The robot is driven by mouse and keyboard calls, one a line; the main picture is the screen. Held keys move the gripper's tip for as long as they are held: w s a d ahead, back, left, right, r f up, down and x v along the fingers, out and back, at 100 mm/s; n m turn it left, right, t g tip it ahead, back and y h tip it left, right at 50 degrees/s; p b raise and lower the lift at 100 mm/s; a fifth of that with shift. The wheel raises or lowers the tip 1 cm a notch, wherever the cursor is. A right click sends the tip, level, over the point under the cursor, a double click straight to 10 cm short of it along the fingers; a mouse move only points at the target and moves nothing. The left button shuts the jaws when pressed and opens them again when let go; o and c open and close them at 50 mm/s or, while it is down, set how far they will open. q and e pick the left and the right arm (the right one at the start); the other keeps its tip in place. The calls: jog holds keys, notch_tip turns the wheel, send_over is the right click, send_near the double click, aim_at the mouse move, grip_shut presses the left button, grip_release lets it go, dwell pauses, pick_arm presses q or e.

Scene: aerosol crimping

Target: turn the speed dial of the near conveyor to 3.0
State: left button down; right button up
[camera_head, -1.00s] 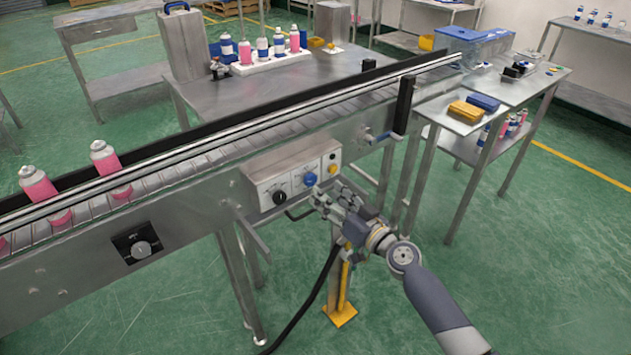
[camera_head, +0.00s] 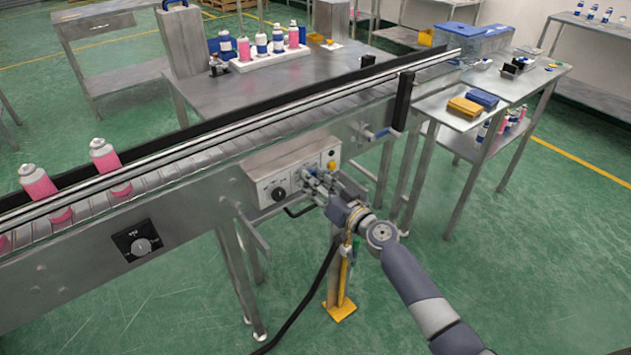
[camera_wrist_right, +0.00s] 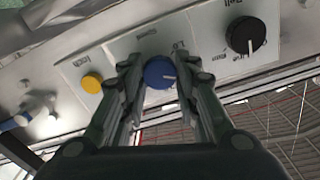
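The near conveyor's control box (camera_head: 262,187) carries a black dial (camera_head: 278,194), a blue dial and a yellow button (camera_head: 332,165). My right gripper (camera_head: 308,177) is at the box front and hides the blue dial in the head view. In the right wrist view the blue dial (camera_wrist_right: 160,74) shows between the spread fingers of my right gripper (camera_wrist_right: 157,68), with a white pointer mark. Small gaps seem to show on both sides. The black dial (camera_wrist_right: 245,36) is to the upper right. Labels are too blurred to read surely. My left gripper is out of view.
Another grey knob (camera_head: 141,247) sits on a black plate lower on the conveyor side. Pink cans (camera_head: 104,158) stand on the belt at left. A blue-handled crank (camera_head: 376,133) juts out right of the box. A black cable hangs below the box.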

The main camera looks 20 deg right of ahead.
jog(key=shift+m, duration=0.4)
jog(key=shift+m+b, duration=0.8)
jog(key=shift+m, duration=4.7)
jog(key=o, duration=1.1)
jog(key=shift+c, duration=0.2)
